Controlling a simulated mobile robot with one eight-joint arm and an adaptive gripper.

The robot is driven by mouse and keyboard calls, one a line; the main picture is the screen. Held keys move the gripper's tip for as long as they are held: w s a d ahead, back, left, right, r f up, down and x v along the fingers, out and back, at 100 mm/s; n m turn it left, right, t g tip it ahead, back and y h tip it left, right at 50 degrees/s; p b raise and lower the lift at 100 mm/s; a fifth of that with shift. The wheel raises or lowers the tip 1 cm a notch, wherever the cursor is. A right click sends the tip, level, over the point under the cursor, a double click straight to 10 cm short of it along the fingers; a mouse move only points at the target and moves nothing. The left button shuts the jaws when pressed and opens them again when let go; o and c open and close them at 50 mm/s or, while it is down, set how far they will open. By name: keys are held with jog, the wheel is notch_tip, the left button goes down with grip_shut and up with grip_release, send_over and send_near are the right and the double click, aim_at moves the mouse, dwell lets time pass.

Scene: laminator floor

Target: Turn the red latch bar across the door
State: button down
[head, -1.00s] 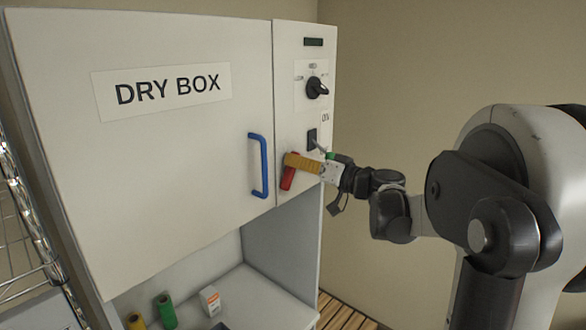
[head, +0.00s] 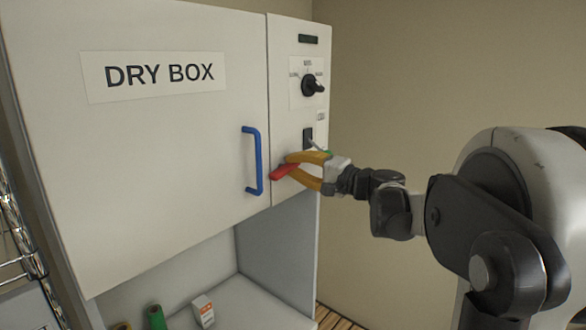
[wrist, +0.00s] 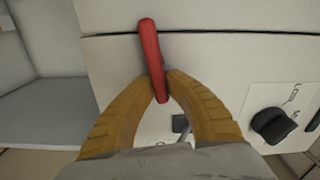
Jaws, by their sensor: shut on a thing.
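The red latch bar (head: 284,171) is on the narrow control panel, right of the white door (head: 130,165) marked DRY BOX. It points left and slightly down, with its free end at the seam beside the door. In the wrist view the bar (wrist: 152,60) crosses the seam onto the door face. My gripper (head: 297,170) has yellow fingers, shut on the bar from either side near its inner end. The fingertips also show in the wrist view (wrist: 162,82). The bar's pivot is hidden or unclear.
The blue door handle (head: 253,160) stands out just left of the bar. A black rotary knob (head: 312,85) and a switch (head: 308,138) are above it on the panel. An open shelf below holds a green roll (head: 156,317) and a small white box (head: 203,310).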

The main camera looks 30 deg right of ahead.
jog(key=shift+f+m+b, duration=0.25)
jog(key=shift+m+b, duration=0.1)
jog(key=shift+m, duration=0.55)
jog(key=c, duration=1.4)
grip_release()
jog(key=v, duration=1.2)
